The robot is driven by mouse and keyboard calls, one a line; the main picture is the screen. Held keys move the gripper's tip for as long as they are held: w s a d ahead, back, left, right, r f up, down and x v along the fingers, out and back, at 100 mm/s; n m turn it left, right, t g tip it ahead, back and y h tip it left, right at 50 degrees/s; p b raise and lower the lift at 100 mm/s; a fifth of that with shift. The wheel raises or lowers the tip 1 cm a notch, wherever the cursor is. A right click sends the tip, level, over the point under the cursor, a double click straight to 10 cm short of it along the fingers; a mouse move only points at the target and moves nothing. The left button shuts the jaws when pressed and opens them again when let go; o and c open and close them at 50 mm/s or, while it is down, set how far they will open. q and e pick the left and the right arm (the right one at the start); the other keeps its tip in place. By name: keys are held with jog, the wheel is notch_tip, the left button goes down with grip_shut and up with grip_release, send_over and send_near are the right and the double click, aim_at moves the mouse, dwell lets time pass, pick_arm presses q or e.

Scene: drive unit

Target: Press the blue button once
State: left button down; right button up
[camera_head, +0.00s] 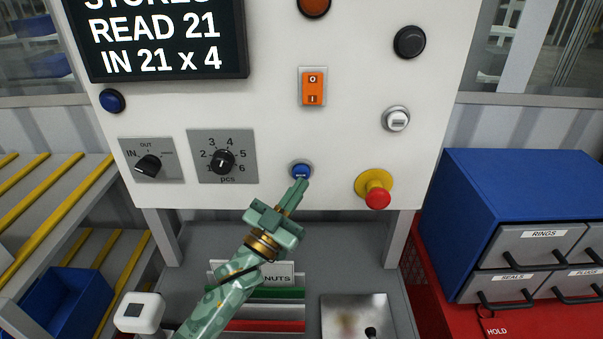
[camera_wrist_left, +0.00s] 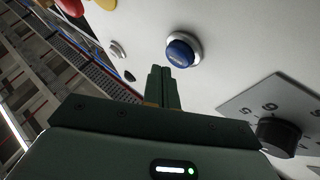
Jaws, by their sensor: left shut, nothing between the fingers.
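The blue button (camera_head: 301,171) has a silver ring and sits low on the white panel (camera_head: 270,120), near its bottom edge. My left gripper (camera_head: 300,186) is shut with nothing between its fingers. Its fingertips are just below the button in the head view, overlapping its lower edge. In the left wrist view the blue button (camera_wrist_left: 181,52) shows clear beyond the closed fingertips (camera_wrist_left: 160,70), a little up and right of them. The button cap stands out from its ring. A second, darker blue round piece (camera_head: 112,100) is at the panel's left. My right gripper is not in view.
A black knob (camera_head: 223,162) with numbers is left of the button, and a red mushroom button (camera_head: 377,197) is to the right. An orange rocker switch (camera_head: 312,88) is above. A grey shelf with a NUTS label (camera_head: 280,279) lies below the panel.

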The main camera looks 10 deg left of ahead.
pick_arm(q)
jog(key=shift+s+d, duration=0.1)
jog(key=shift+s, duration=0.1)
jog(key=s+p, duration=0.1)
jog(key=s, duration=0.1)
jog(key=s+d+p, duration=0.1)
jog(key=s, duration=0.2)
jog(key=shift+s+p, duration=0.35)
dwell(0.5)
